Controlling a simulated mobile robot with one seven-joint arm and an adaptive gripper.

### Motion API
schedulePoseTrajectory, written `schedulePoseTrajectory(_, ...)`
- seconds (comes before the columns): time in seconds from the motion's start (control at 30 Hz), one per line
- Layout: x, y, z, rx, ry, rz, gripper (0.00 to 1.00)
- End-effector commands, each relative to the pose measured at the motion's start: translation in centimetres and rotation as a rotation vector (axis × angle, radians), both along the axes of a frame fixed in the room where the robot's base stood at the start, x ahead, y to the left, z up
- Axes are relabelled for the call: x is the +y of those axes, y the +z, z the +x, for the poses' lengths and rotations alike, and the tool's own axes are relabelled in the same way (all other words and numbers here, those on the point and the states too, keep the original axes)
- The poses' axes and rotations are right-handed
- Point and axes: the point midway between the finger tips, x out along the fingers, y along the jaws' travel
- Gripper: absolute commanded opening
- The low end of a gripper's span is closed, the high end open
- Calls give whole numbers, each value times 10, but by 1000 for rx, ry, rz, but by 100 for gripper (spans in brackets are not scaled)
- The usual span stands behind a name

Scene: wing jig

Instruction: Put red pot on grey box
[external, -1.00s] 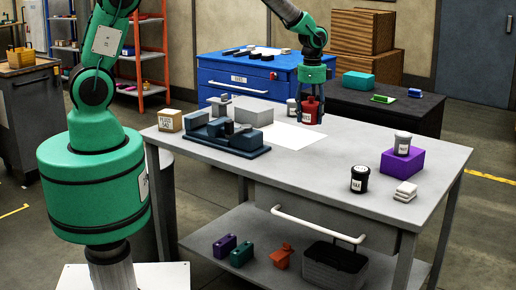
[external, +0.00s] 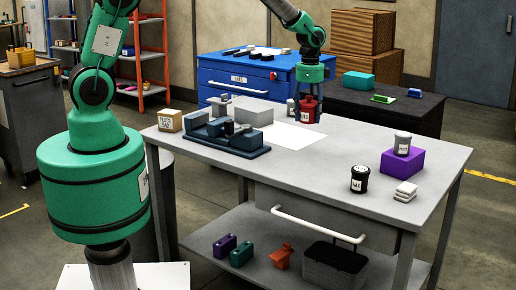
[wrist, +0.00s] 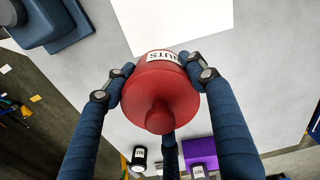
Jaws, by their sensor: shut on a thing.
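The red pot (external: 308,107), with a round knob on its lid and a white label, is held upright in my gripper (external: 309,114) over the back part of the grey table. In the wrist view my fingers close around the red pot (wrist: 160,90) from several sides. I cannot tell if its base touches the table. The grey box (external: 253,115) stands on the table to the left of the pot, behind the dark blue jig (external: 240,147). My gripper is apart from the box.
A white sheet (external: 298,138) lies on the table just in front of the pot. A white jar (external: 291,106) stands close to the pot's left. A black jar (external: 359,179), a purple box (external: 402,164) and white pads (external: 405,192) are at the right.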

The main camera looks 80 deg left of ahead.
Motion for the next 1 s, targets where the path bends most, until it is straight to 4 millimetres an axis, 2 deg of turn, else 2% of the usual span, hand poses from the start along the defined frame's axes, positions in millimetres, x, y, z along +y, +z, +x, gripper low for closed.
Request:
schedulePoseTrajectory(0.17, 24, 4, -20, 0, 5, 1, 10)
schedulePoseTrajectory(0.37, 66, 9, -62, 0, 7, 0, 10)
schedulePoseTrajectory(0.7, 138, 17, -157, -1, 9, 1, 10)
schedulePoseTrajectory(1.0, 178, 22, -239, 0, 9, 1, 10)
